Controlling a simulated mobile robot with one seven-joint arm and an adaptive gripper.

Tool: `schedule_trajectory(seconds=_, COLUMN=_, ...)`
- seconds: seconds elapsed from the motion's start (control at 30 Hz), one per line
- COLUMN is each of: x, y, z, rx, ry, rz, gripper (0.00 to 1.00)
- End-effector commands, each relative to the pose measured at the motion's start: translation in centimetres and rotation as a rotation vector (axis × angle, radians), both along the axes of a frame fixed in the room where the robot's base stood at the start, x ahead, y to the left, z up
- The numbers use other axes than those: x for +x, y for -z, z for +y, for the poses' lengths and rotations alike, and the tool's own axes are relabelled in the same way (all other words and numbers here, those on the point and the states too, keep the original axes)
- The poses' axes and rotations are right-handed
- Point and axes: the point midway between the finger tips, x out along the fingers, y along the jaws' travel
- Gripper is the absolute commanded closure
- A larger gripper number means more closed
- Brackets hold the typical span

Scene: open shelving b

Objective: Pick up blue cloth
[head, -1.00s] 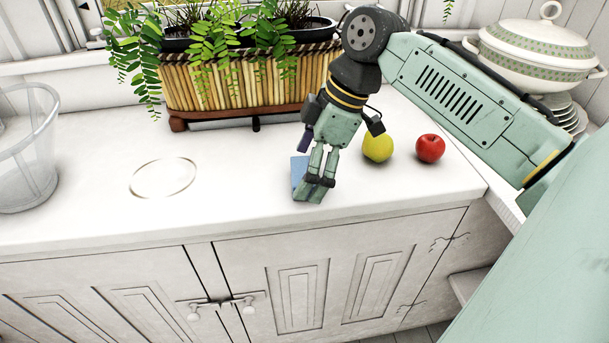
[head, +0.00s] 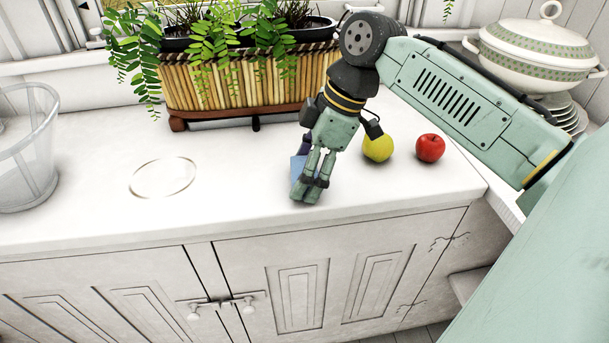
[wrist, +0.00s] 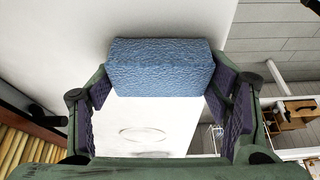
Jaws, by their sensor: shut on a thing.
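The blue cloth (wrist: 160,68) shows in the wrist view as a thick, textured, folded block between the fingertips of my gripper (wrist: 160,82). In the head view only a small part of the cloth (head: 297,167) shows, to the left of the fingers and partly hidden by them. My gripper (head: 308,189) points down at the white counter near its front edge. It is shut on the cloth, with a finger at each end of it. The cloth appears to be at counter level; I cannot tell whether it touches the counter.
A yellow-green apple (head: 377,148) and a red apple (head: 430,149) lie right of my gripper. A planter (head: 240,85) stands behind. A clear bin (head: 25,150) is at far left, a ring-shaped plate (head: 162,177) nearer. A tureen (head: 530,55) and plates stand back right.

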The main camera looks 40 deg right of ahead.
Motion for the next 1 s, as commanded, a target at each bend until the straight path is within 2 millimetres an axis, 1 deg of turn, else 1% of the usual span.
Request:
schedule_trajectory(seconds=0.1, x=0.0, y=0.0, z=0.0, rx=0.000, ry=0.000, rz=0.000, gripper=0.57)
schedule_trajectory(seconds=0.3, x=0.0, y=0.0, z=0.0, rx=0.000, ry=0.000, rz=0.000, gripper=0.57)
schedule_trajectory(seconds=0.43, x=0.1, y=-0.5, z=0.0, rx=0.001, ry=-0.001, rz=-0.003, gripper=0.57)
schedule_trajectory(seconds=0.57, x=0.1, y=-1.6, z=0.0, rx=0.002, ry=-0.001, rz=-0.003, gripper=0.57)
schedule_trajectory(seconds=0.7, x=0.1, y=-3.5, z=0.0, rx=0.002, ry=-0.002, rz=-0.004, gripper=0.57)
schedule_trajectory(seconds=0.87, x=-2.4, y=-3.6, z=2.3, rx=0.001, ry=-0.002, rz=-0.003, gripper=0.57)
schedule_trajectory(seconds=1.0, x=-4.9, y=-3.9, z=4.9, rx=0.002, ry=-0.003, rz=-0.004, gripper=0.57)
